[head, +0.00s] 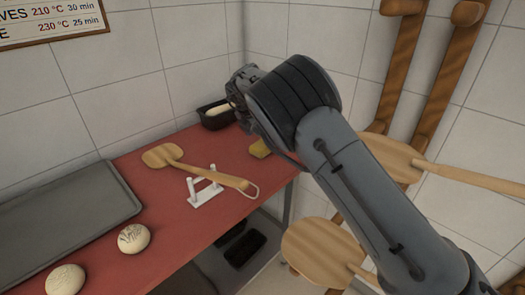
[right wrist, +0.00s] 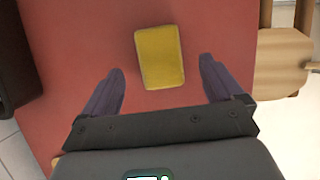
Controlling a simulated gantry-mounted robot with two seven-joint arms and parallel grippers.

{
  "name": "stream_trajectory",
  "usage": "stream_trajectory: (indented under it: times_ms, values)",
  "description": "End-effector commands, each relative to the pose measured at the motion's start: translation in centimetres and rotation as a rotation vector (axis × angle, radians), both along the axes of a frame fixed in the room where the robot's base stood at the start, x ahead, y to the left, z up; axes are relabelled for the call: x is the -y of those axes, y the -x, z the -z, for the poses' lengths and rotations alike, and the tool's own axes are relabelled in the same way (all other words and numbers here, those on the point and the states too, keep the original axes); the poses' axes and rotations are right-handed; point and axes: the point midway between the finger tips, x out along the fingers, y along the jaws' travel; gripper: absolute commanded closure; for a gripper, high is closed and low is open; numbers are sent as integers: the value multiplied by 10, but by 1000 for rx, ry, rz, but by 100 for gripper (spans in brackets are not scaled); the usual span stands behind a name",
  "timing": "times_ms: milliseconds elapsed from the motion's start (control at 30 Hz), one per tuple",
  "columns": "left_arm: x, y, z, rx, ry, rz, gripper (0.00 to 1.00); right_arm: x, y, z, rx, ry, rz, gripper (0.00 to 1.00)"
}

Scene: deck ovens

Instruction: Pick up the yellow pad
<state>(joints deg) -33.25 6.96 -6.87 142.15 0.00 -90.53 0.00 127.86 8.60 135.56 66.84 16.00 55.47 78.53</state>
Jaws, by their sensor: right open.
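The yellow pad (head: 260,148) lies on the red counter near its right end, partly covered by my right arm in the head view. In the right wrist view the yellow pad (right wrist: 160,57) is a plain rectangle, slightly tilted, lying flat. My right gripper (right wrist: 161,77) is open above the counter. Its two fingers lie on either side of the pad's near end, apart from it. Its fingertips are hidden in the head view. My left gripper is not in view.
On the red counter (head: 165,222) are a black loaf tin (head: 214,121), a wooden peel (head: 200,172) on a white stand (head: 205,192), two dough balls (head: 133,238) and a grey tray (head: 60,225). Wooden peels (head: 395,158) hang at the right. Bare counter surrounds the pad.

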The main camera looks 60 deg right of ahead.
Motion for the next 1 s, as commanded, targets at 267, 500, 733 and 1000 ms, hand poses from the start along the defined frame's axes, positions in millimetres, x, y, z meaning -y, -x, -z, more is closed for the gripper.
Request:
stream_trajectory:
  times_ms: [267,500,733,1000]
  values:
    - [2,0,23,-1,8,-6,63,11,1,36,-3,0,1,6]
    - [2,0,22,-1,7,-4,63,13,1,38,-2,0,1,6]
    - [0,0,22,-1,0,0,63,12,1,38,-2,0,1,34]
    - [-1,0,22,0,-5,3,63,12,1,38,-2,1,1,71]
